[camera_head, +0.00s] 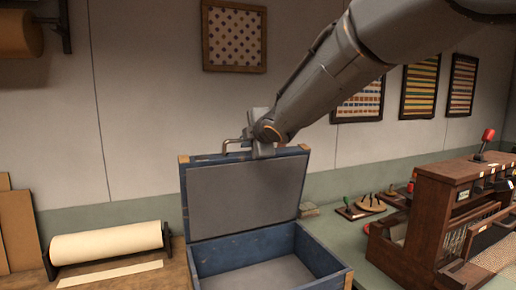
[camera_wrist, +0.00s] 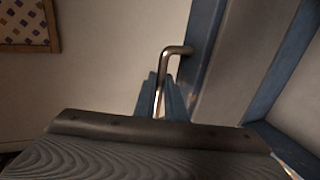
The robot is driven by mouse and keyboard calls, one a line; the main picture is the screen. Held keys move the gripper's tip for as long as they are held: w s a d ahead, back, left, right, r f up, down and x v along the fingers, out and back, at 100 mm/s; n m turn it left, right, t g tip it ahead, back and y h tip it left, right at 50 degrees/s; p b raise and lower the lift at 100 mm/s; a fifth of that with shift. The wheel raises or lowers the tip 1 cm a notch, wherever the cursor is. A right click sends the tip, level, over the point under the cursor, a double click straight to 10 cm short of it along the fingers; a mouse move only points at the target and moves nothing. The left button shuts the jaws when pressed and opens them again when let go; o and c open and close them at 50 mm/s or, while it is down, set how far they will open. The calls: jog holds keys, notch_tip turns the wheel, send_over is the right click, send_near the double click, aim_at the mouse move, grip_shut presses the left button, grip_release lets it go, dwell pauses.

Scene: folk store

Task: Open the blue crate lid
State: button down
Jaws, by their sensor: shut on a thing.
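The blue crate (camera_head: 320,251) stands on the counter, with an empty grey inside. Its lid (camera_head: 245,198) is raised, standing close to upright at the back, with its grey inner panel facing me. A metal bar handle (camera_head: 232,143) sits on the lid's top edge. My gripper (camera_head: 258,146) is at that edge, shut on the handle. In the wrist view, the handle (camera_wrist: 177,51) rises between my gripper's narrow fingers (camera_wrist: 161,98), beside the blue lid edge (camera_wrist: 203,45). My gripper hides part of the handle in the head view.
A paper roll (camera_head: 107,243) on a holder lies left of the crate. A wooden cabinet (camera_head: 440,205) with a red knob stands at the right, with small tools (camera_head: 368,204) before it. The wall with framed patterns (camera_head: 234,36) is behind the lid.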

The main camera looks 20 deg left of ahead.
jog(key=shift+w+a+r, duration=0.15)
jog(key=shift+w+a, duration=0.45)
jog(key=c, duration=1.8)
grip_release()
jog(key=shift+c, duration=0.2)
jog(key=shift+d, duration=0.1)
jog(key=v, duration=0.7)
jog(key=shift+s+d+b, duration=0.25)
jog(key=shift+s+b, duration=0.05)
jog(key=shift+b, duration=0.1)
